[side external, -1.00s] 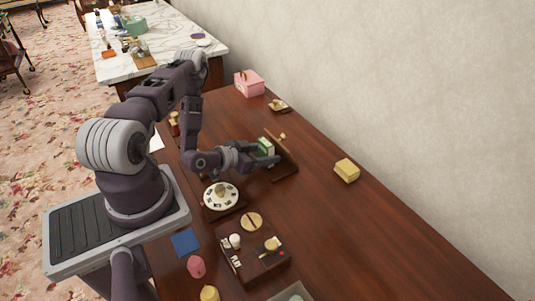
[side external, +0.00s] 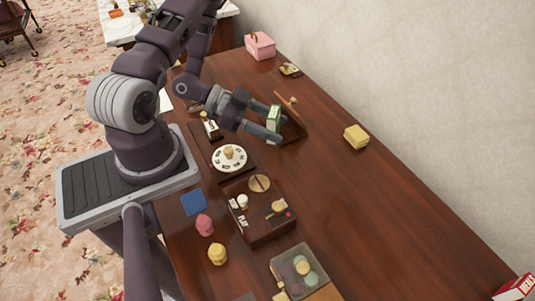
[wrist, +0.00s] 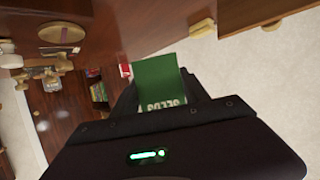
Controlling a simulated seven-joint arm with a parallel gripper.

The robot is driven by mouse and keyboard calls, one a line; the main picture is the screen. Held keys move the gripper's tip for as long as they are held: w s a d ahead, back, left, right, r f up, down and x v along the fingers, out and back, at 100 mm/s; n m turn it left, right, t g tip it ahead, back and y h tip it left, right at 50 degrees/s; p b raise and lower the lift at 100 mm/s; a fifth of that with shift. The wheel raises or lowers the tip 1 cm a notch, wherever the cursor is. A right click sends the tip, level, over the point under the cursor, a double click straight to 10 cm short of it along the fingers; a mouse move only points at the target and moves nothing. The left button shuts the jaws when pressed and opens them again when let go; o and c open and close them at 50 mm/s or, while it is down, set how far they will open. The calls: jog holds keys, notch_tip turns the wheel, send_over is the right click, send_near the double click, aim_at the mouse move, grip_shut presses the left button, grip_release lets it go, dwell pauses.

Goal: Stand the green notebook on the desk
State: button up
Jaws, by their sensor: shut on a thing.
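The green notebook (side external: 274,116) has a white edge and is held between the fingers of my gripper (side external: 269,122), close to a wooden holder (side external: 292,130). In the wrist view the notebook (wrist: 158,80) shows a plain green face and pale lettering that reads like "SEEDS", partly hidden by the gripper (wrist: 163,100). My gripper is shut on it. The notebook looks roughly upright in the side view. I cannot tell whether its lower edge touches the holder or the desk (side external: 390,215).
A round white dial (side external: 229,158) and a dark box with small items (side external: 262,222) stand nearer the camera. A yellow block (side external: 356,137) sits to the right, a pink box (side external: 260,45) at the back. The desk right of the dark box is clear.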

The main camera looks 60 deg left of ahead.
aim_at(287, 167)
jog(key=d+m+g+h, duration=0.1)
jog(key=w+d+m+g+h, duration=0.1)
jog(key=m, duration=0.1)
jog(key=w+d+f+m+g+h, duration=0.1)
jog(key=g, duration=0.1)
jog(key=shift+w+m, duration=0.15)
jog(key=shift+m, duration=0.15)
jog(key=shift+g, duration=0.4)
jog(key=f, duration=1)
jog(key=shift+w+d, duration=0.15)
jog(key=shift+w, duration=0.2)
jog(key=shift+f, duration=0.1)
jog(key=o, duration=1.4)
jog(key=shift+f, duration=0.1)
jog(key=shift+h, duration=0.3)
jog(key=v, duration=1.2)
jog(key=shift+s+r, duration=0.1)
jog(key=shift+r, duration=0.15)
